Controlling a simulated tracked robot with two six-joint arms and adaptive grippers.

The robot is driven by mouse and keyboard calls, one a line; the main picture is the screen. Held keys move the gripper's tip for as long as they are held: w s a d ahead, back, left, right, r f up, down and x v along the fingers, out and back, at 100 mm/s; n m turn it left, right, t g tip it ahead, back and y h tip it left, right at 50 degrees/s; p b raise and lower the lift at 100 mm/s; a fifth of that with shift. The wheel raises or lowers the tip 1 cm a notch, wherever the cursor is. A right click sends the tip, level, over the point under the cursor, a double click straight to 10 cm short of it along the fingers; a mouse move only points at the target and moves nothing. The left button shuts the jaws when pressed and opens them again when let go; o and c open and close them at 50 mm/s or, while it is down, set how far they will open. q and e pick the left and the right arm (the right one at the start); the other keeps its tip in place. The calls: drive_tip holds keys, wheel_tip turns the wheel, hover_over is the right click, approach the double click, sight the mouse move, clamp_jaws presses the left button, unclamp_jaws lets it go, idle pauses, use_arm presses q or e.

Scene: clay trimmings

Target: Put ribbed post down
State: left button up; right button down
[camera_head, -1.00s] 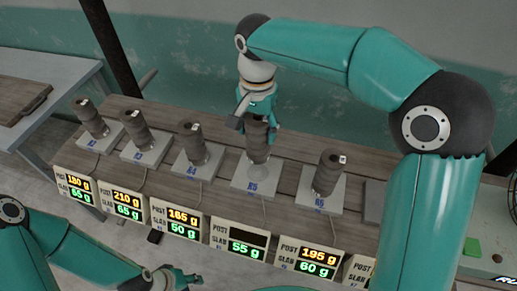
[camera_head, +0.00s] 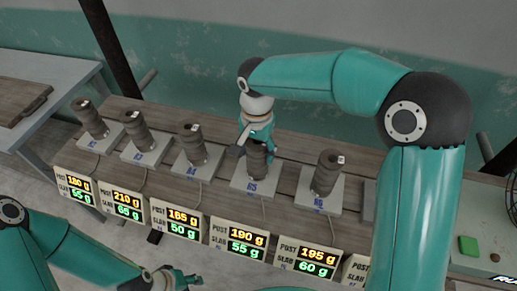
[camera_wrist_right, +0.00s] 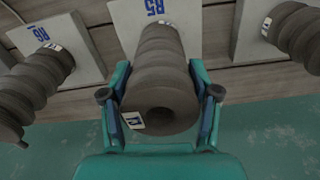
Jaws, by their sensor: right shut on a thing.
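A brown ribbed post (camera_head: 257,160) stands upright on the slab marked R5 (camera_head: 256,187). Its display below reads POST 190 g and SLAB 55 g. My right gripper (camera_head: 257,142) is shut on the top part of this post, with one finger on each side. In the right wrist view the post (camera_wrist_right: 162,75) sits between the fingers, and the R5 slab (camera_wrist_right: 125,22) lies beyond it. My left gripper (camera_head: 178,278) is low at the bottom edge of the head view, away from the posts. Its fingers are too small to tell open from shut.
Similar ribbed posts stand on slabs to both sides, including the R6 post (camera_head: 326,172) at right and the R4 post (camera_head: 192,143) at left. Weight displays (camera_head: 240,240) line the bench front.

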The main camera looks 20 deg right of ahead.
drive_tip(key=shift+c, duration=1.2)
unclamp_jaws()
wheel_tip(320, 180, up, 12)
drive_tip(key=shift+r, duration=0.1)
